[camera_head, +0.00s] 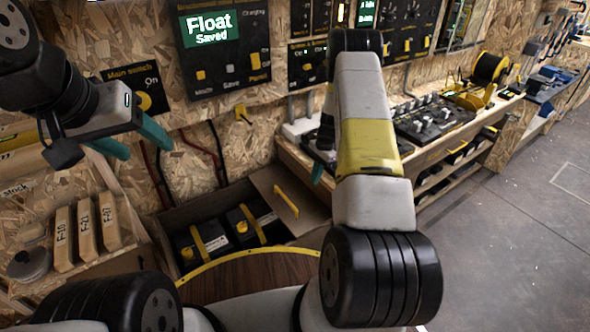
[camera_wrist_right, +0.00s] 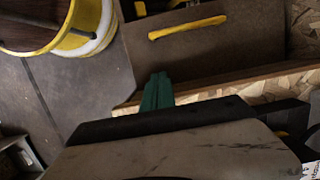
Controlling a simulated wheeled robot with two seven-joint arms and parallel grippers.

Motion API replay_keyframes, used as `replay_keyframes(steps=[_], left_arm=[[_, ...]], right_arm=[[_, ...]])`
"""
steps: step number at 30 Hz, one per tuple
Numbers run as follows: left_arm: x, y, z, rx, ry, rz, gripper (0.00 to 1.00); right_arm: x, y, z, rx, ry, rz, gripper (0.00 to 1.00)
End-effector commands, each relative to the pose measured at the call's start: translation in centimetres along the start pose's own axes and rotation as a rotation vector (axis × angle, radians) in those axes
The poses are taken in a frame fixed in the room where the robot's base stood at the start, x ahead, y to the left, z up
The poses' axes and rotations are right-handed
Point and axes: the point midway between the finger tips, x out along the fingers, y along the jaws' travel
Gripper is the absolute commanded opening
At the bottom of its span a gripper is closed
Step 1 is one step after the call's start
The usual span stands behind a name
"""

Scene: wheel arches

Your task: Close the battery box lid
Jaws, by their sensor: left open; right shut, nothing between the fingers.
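The battery box (camera_head: 165,228) stands low against the wall, with its inside exposed. Two black batteries with yellow straps (camera_head: 202,246) sit in it. Its brown lid (camera_head: 308,205) is open at the right side of the box, tilted, with a yellow handle (camera_head: 287,202). The lid also fills the upper middle of the right wrist view (camera_wrist_right: 210,60). My right gripper (camera_head: 317,172) is shut and empty near the lid's right edge; my arm hides most of it. Its green fingertips show by the lid's lower edge (camera_wrist_right: 157,92); contact cannot be told. My left gripper (camera_head: 132,141) is open and empty, above and left of the box.
A workbench with a control panel (camera_head: 430,120) runs along the wall to the right. A shelf with labelled wooden blocks (camera_head: 87,230) is left of the box. The wall display (camera_head: 222,40) reads "Float Saved". Grey floor (camera_head: 510,240) is clear at right.

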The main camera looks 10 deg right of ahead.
Motion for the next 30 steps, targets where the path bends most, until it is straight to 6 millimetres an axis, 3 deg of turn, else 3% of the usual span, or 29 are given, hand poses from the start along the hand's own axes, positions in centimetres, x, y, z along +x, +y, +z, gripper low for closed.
replay_keyframes(steps=[15, 21, 30], left_arm=[[0.0, 0.0, 0.0, 0.000, 0.000, 0.000, 0.59], [0.0, 0.0, 0.0, 0.000, 0.000, 0.000, 0.59], [0.0, 0.0, 0.0, 0.000, 0.000, 0.000, 0.59]], right_arm=[[9.8, 0.0, 0.3, -0.003, -0.002, 0.001, 0.00], [10.6, 0.0, 3.0, -0.003, -0.001, 0.000, 0.00], [11.0, 0.0, 3.8, -0.002, -0.001, 0.000, 0.00]])
